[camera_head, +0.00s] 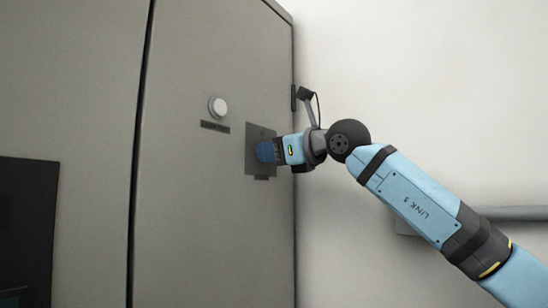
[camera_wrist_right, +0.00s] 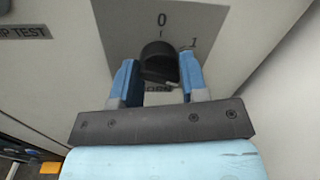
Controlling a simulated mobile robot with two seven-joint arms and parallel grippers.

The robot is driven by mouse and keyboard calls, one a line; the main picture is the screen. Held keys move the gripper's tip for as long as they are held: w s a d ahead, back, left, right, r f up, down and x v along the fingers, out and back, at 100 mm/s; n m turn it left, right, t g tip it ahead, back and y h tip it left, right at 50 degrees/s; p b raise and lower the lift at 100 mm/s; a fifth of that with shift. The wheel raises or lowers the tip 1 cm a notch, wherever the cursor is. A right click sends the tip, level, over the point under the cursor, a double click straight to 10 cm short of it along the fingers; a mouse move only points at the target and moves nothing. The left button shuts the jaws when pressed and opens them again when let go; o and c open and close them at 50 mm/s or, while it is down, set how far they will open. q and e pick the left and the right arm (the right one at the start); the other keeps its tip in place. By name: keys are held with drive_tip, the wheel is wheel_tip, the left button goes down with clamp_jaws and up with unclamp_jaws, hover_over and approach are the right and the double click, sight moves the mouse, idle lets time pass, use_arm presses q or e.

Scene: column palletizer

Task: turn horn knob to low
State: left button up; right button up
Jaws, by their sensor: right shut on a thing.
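The horn knob (camera_wrist_right: 158,50) is black and round, on a grey plate (camera_wrist_right: 118,30) in the right wrist view. The plate carries a "0" above the knob and a "1" to its upper right. Part of a label ending in "ORN" shows below, partly hidden. My right gripper (camera_wrist_right: 160,70) has its blue fingers on both sides of the knob and is shut on it. Which mark the knob points to is not clear. In the head view the right gripper (camera_head: 266,151) is at the plate (camera_head: 257,132) and hides the knob. My left gripper is not in view.
The plate is on a tall grey cabinet (camera_head: 190,220). A white round button (camera_head: 217,107) with a dark label is left of the plate. A dark panel (camera_head: 28,220) is at the far left. A pipe (camera_head: 510,213) runs along the pale wall behind my right arm.

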drive_tip(key=shift+f+n+b, duration=0.15)
drive_tip(key=shift+n+b, duration=0.35)
drive_tip(key=shift+n, duration=0.5)
drive_tip(key=shift+n+b, duration=0.35)
drive_tip(key=shift+n, duration=0.55)
drive_tip(key=n, duration=0.2)
drive_tip(key=shift+n, duration=0.3)
drive_tip(key=shift+n+y+b, duration=0.3)
drive_tip(key=shift+n, duration=1.3)
drive_tip(key=o, duration=0.9)
